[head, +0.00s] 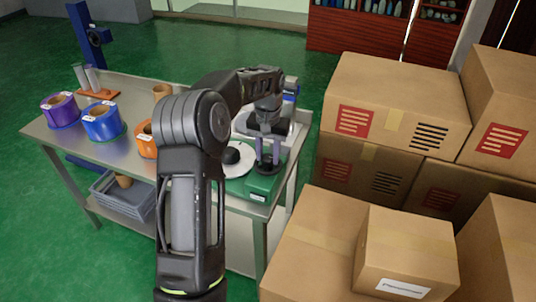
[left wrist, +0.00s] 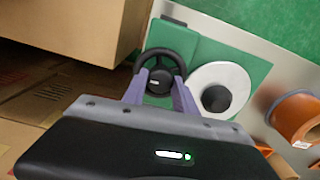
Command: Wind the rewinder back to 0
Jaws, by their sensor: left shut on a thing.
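The rewinder has a green base (head: 250,188), a white reel disc (head: 240,158) with a black hub, and a black handwheel (left wrist: 168,53). In the left wrist view the green base (left wrist: 205,45) and the white disc (left wrist: 236,77) show to the right of the wheel. My left gripper (head: 269,167) reaches down over the base. Its two pale purple fingers (left wrist: 159,80) are on the handwheel, one on each side of its hub, and it is shut on the wheel. I cannot read any number on the rewinder. My right gripper is out of view.
The steel table (head: 133,160) carries a purple roll (head: 60,109), a blue roll (head: 102,124) and an orange roll (head: 146,140) left of my arm. Cardboard boxes (head: 395,105) are stacked close to the table's right side. A grey crate (head: 122,195) sits below.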

